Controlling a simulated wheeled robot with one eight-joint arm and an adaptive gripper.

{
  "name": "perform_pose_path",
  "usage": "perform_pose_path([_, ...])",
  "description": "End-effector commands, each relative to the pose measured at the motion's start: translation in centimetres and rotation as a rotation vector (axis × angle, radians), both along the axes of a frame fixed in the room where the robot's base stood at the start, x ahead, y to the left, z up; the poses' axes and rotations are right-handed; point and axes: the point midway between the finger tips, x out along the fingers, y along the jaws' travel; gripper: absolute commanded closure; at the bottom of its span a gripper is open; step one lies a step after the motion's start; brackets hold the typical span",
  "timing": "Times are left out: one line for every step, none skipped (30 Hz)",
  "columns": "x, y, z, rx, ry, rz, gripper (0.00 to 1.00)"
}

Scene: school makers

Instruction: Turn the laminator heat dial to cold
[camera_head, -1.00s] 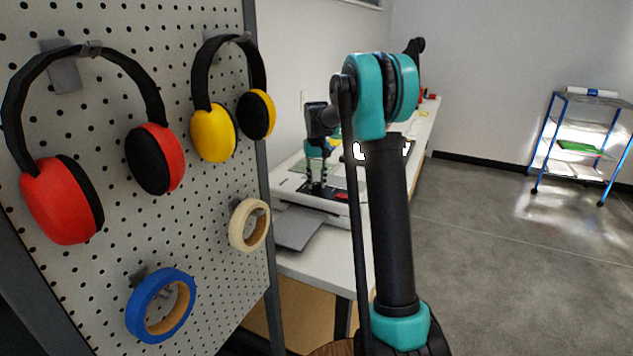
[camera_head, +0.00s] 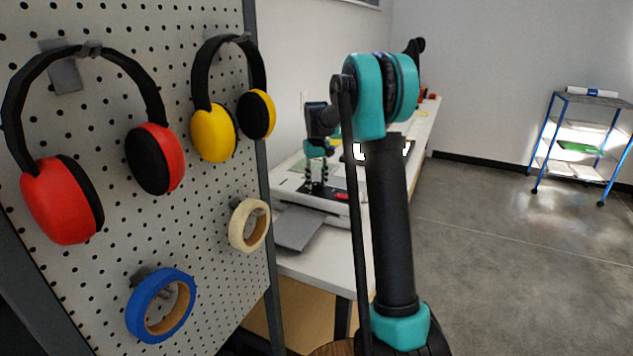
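The laminator (camera_head: 310,203) is a low white machine with a dark top panel, standing on the white bench. A grey sheet or tray (camera_head: 298,229) sticks out at its front. A small red part (camera_head: 341,196) shows on its top, to the right of my gripper. My gripper (camera_head: 317,190) points down over the laminator's top panel, with its fingertips at or just above it. The fingers look slightly apart, but they are too small to tell their opening. I cannot make out the heat dial; the gripper or arm may hide it.
A pegboard (camera_head: 110,250) with red earmuffs (camera_head: 62,200), yellow earmuffs (camera_head: 214,134), blue tape (camera_head: 160,306) and cream tape (camera_head: 249,226) stands close on the left. The bench (camera_head: 335,262) runs back along the wall. A blue-framed shelf cart (camera_head: 580,145) stands far right. The floor between is clear.

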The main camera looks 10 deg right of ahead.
Motion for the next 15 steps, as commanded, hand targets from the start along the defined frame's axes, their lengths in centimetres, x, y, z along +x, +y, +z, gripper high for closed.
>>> perform_pose_path([0.0, 0.0, 0.0, 0.000, 0.000, 0.000, 0.54])
perform_pose_path([0.0, 0.0, 0.0, 0.000, 0.000, 0.000, 0.52])
perform_pose_path([0.0, 0.0, 0.0, 0.000, 0.000, 0.000, 0.52])
perform_pose_path([0.0, 0.0, 0.0, 0.000, 0.000, 0.000, 0.52])
perform_pose_path([0.0, 0.0, 0.0, 0.000, 0.000, 0.000, 0.52])
perform_pose_path([0.0, 0.0, 0.0, 0.000, 0.000, 0.000, 0.52])
perform_pose_path([0.0, 0.0, 0.0, 0.000, 0.000, 0.000, 0.52])
perform_pose_path([0.0, 0.0, 0.0, 0.000, 0.000, -0.001, 0.52])
perform_pose_path([0.0, 0.0, 0.0, 0.000, 0.000, -0.001, 0.52])
perform_pose_path([0.0, 0.0, 0.0, 0.000, 0.000, -0.001, 0.52])
perform_pose_path([0.0, 0.0, 0.1, 0.000, 0.000, -0.001, 0.52])
perform_pose_path([0.0, 0.0, 0.3, 0.000, 0.000, -0.001, 0.52])
perform_pose_path([0.0, 0.0, 0.5, 0.000, 0.000, -0.001, 0.52])
perform_pose_path([0.0, 0.0, 0.8, 0.000, 0.000, -0.001, 0.52])
perform_pose_path([0.0, 0.0, 1.3, 0.000, 0.000, -0.001, 0.52])
